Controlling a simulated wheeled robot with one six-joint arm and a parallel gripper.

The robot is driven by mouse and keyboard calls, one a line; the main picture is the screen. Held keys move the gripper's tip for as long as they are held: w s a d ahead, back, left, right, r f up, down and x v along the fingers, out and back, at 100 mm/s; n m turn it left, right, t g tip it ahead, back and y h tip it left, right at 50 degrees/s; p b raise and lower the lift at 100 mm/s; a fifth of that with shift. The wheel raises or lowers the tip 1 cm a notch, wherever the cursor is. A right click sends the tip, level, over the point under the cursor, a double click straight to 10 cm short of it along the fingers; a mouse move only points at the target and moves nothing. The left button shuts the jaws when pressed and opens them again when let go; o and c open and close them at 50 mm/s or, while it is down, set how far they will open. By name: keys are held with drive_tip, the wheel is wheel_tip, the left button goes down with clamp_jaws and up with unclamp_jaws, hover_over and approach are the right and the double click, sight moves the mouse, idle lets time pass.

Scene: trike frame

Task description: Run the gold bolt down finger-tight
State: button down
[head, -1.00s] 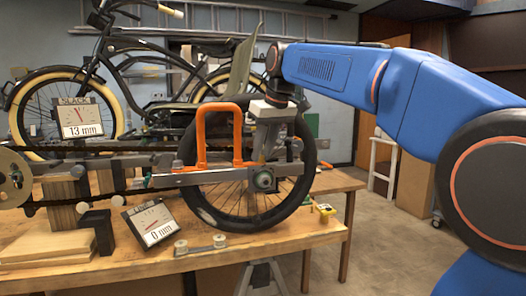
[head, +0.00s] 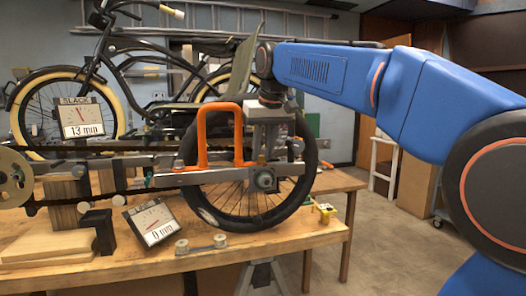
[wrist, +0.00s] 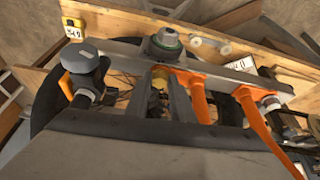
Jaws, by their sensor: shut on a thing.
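The gold bolt (wrist: 158,80) shows between the two grey fingers of my gripper (wrist: 161,92) in the wrist view. My gripper is shut on it, and the fingers hide much of the bolt. In the head view my gripper (head: 263,152) points down beside the rear wheel (head: 232,215), just above the grey frame bar (head: 205,177). The bolt is too small there to make out clearly. The axle nut with its green ring (wrist: 163,42) sits on the bar close by.
An orange U-shaped handle (head: 202,140) stands on the bar just left of my gripper. Gauges read 13 mm slack (head: 80,117) and 0 mm (head: 150,221). A small yellow gauge (head: 325,210) and a spool-ended part (head: 200,245) lie on the wooden bench (head: 285,245).

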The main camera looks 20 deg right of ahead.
drive_tip(key=shift+f, duration=0.2)
drive_tip(key=shift+a+m+h, duration=0.1)
drive_tip(key=shift+m+h, duration=0.3)
drive_tip(key=shift+m, duration=0.5)
drive_tip(key=shift+a+m+h, duration=0.1)
drive_tip(key=shift+m+h, duration=0.2)
drive_tip(key=shift+m, duration=0.6)
drive_tip(key=shift+a+m, duration=0.1)
drive_tip(key=shift+m, duration=0.4)
drive_tip(key=shift+m+g+h, duration=0.3)
drive_tip(key=shift+m, duration=0.1)
drive_tip(key=shift+a+m+h, duration=0.1)
drive_tip(key=shift+m+h, duration=0.2)
drive_tip(key=shift+m, duration=0.5)
